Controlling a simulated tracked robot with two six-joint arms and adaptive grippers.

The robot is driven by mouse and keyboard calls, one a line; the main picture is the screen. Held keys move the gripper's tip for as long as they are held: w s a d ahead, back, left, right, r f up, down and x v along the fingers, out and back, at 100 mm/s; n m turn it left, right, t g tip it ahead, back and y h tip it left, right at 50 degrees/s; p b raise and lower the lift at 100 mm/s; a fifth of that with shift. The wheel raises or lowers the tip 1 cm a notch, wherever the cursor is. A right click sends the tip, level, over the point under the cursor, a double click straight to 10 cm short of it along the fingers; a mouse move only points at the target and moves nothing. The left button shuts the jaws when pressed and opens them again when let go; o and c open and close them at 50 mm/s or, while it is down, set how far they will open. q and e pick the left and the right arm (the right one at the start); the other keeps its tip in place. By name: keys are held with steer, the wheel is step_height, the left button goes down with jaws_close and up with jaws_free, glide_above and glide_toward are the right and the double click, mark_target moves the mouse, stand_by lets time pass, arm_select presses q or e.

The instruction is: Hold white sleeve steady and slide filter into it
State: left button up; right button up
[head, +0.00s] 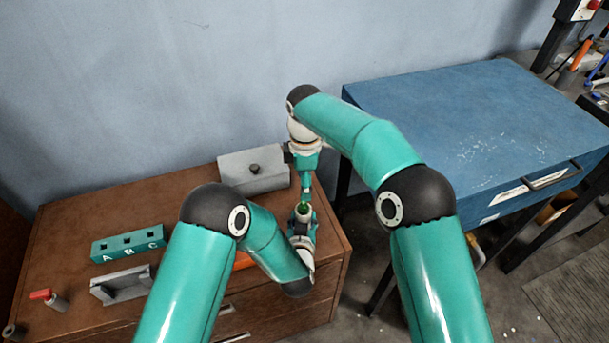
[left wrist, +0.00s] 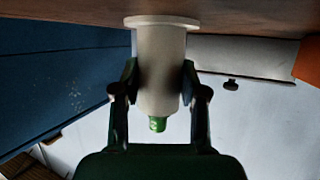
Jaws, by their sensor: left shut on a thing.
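My left gripper (left wrist: 158,92) is shut around a white sleeve (left wrist: 158,62), one finger on each side. The sleeve has a wide flange at one end, close to the brown wooden surface; this view looks upside down. A green piece (left wrist: 157,124), likely the filter, sticks out of the sleeve's other end. In the head view the green piece (head: 303,208) shows at the top of the sleeve beside my left gripper (head: 301,228). My right gripper (head: 306,186) hangs just above it, pointing down; its fingers are too small to read, and contact with the green piece is unclear.
The brown cabinet top (head: 75,235) carries a teal block marked A B C (head: 128,243), a grey bracket (head: 122,284), a red-handled part (head: 42,296) and a grey block with a dark knob (head: 253,171). A blue table (head: 470,115) stands to the right.

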arm_select(q)
steer(key=o, duration=1.3)
steer(key=shift+c, duration=0.2)
steer(key=shift+s, duration=0.1)
